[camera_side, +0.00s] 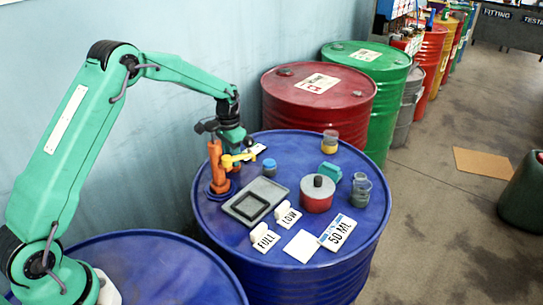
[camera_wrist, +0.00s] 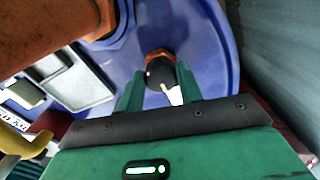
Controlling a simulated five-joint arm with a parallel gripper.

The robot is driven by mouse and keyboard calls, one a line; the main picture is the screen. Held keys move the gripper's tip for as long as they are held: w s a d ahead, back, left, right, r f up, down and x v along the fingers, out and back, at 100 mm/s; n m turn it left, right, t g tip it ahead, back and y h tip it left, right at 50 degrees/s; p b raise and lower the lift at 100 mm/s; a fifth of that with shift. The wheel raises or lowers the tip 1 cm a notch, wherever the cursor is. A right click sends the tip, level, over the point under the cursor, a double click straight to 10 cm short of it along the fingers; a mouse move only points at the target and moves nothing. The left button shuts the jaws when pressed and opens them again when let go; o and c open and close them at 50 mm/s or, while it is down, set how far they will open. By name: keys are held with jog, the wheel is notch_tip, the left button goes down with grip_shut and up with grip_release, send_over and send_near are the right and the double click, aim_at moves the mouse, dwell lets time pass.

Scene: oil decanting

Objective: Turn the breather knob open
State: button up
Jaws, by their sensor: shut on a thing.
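The breather knob (camera_wrist: 160,73) is a dark round knob with a white mark on an orange-brown base, standing on the blue drum top (camera_wrist: 207,45). In the wrist view my gripper (camera_wrist: 158,88) has its green fingers on either side of the knob, shut on it. In the side view my gripper (camera_side: 243,147) is low over the back left of the blue drum (camera_side: 350,205). The knob cannot be made out there. The orange pump (camera_side: 215,163) with a yellow spout (camera_side: 238,158) stands just left of my gripper.
On the drum top are a grey tray (camera_side: 232,206), FULL (camera_side: 265,238) and LOW (camera_side: 288,216) signs, a red can (camera_side: 316,200), a 50 ML card (camera_side: 338,233), a beaker of yellow liquid (camera_side: 329,142), and a blue-lidded jar (camera_side: 269,167). A wall (camera_side: 210,40) rises behind.

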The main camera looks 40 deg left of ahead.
jog(key=o, duration=1)
jog(key=shift+r, duration=0.1)
notch_tip(320, 180, up, 7)
jog(key=shift+r, duration=0.4)
